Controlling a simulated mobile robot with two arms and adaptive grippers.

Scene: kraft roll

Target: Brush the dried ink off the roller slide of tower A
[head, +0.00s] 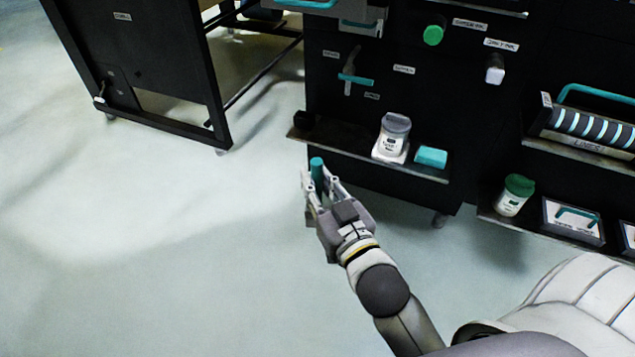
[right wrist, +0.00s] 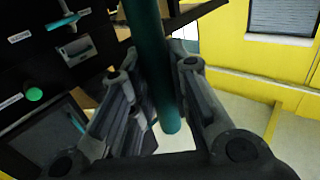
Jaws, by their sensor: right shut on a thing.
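My right gripper (head: 318,188) is shut on a teal rod-shaped handle (head: 316,168), in front of and below a shelf edge on the black cabinet. In the right wrist view the teal handle (right wrist: 152,70) runs up between the two fingers and out of the top of the picture. Its far end is out of that view, so no bristles show and I cannot tell that it is a brush. My left gripper is not in view. I cannot make out the roller slide or any dried ink, and the cabinet labels are too small to read for tower A.
The shelf (head: 430,172) holds a grey-lidded jar (head: 393,137) and a teal block (head: 431,157). A green-lidded jar (head: 515,195) and a case with a teal handle (head: 572,221) stand lower right. A black-framed bench (head: 150,60) is upper left. The floor (head: 150,260) at left is clear.

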